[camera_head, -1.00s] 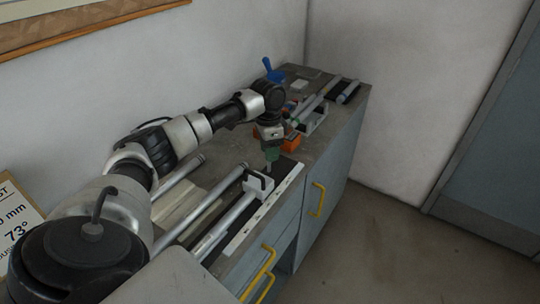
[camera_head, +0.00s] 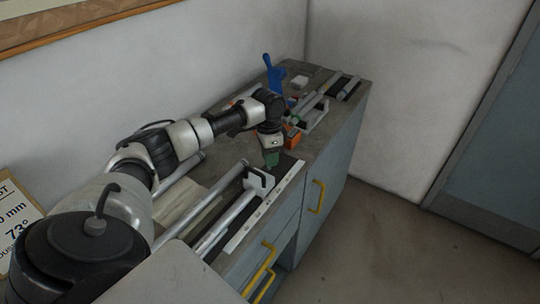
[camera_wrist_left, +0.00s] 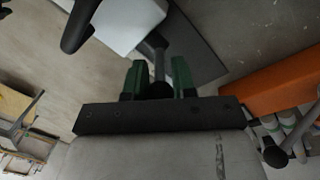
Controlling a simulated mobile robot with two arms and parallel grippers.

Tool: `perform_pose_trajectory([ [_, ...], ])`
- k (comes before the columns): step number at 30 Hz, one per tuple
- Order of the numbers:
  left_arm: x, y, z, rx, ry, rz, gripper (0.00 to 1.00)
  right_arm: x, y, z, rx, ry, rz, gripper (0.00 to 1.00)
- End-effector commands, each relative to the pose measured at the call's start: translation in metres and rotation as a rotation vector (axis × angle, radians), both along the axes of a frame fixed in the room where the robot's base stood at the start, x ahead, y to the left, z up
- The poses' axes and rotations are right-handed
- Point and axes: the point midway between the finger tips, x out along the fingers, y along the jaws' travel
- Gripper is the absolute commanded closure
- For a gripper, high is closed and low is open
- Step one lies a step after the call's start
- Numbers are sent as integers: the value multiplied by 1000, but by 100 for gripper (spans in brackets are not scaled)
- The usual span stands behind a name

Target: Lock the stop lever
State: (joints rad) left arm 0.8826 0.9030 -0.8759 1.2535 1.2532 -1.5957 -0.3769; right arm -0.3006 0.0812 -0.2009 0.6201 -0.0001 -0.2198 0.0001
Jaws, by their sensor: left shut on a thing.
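My left gripper (camera_head: 271,160) is at the near side of the bench, right beside the white stop block (camera_head: 259,184) on the rail. In the left wrist view its green fingers (camera_wrist_left: 158,80) stand on either side of a dark lever (camera_wrist_left: 158,64) with a round end, and are shut on it. The lever reaches up to the white block (camera_wrist_left: 128,22) there. In the head view the gripper hides the lever. How far the lever is turned cannot be told. My right gripper is in neither view.
A white scale strip (camera_head: 265,207) runs along the bench's front edge, with metal rails (camera_head: 227,222) beside it. A blue tool (camera_head: 272,75) stands at the back.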

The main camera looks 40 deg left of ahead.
Motion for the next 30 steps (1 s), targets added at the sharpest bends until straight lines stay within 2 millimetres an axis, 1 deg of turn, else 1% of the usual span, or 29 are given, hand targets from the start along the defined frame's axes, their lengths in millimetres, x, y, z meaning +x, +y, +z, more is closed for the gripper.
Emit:
perform_pose_trajectory([
  [5,0,-2,3,28,3,0,100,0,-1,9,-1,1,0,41],
  [8,0,-5,5,66,9,-2,100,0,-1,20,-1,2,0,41],
  [15,1,-16,6,225,28,-4,100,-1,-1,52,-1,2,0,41],
  [21,3,-24,2,375,44,-4,100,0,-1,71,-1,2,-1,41],
  [30,4,-32,-6,545,61,-2,100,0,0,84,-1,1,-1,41],
])
